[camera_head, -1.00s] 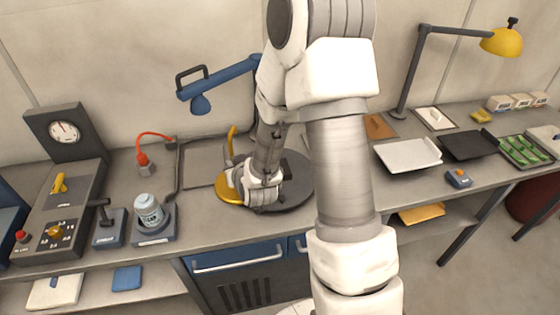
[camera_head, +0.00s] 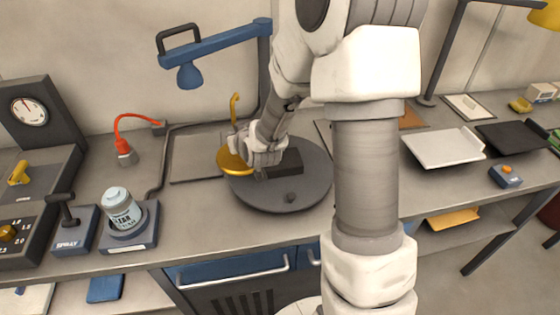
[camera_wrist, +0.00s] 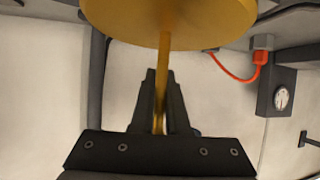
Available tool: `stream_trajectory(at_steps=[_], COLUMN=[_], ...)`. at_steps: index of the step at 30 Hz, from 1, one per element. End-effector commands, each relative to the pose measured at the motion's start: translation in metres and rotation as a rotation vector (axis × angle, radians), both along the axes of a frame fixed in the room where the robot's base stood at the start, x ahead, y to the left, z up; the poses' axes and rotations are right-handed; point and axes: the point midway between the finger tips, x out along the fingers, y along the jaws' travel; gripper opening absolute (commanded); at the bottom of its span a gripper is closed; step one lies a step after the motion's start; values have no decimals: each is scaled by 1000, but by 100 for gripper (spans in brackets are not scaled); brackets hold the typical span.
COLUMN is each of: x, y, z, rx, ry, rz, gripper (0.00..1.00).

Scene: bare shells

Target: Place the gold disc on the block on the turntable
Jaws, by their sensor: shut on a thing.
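The gold disc (camera_head: 230,164) hangs below a thin gold stem with a curved top. My gripper (camera_head: 240,147) is shut on the stem. In the wrist view, the disc (camera_wrist: 165,22) fills the top, and its stem runs between the fingers of my gripper (camera_wrist: 162,88). The dark round turntable (camera_head: 262,196) stands on the bench. The dark block (camera_head: 285,163) lies on it, partly hidden by my wrist. The disc appears at the turntable's left edge, left of the block. Its height above the turntable is hard to tell.
A blue arm fixture (camera_head: 215,58) with a lamp-like head rises behind the turntable. A white tray (camera_head: 444,148) is at the right.

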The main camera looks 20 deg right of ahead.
Motion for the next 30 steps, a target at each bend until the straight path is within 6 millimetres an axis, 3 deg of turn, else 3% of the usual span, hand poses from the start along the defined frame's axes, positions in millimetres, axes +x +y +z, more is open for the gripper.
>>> stream_trajectory(at_steps=[8,18,27,30], x=[-9,-49,-99,-105], y=[-25,-43,-55,-57], z=[29,63,71,70], rx=[-8,-8,-7,-7], ry=[-4,-2,0,-1], rz=[95,228,337,352], gripper=[0,0,0,0])
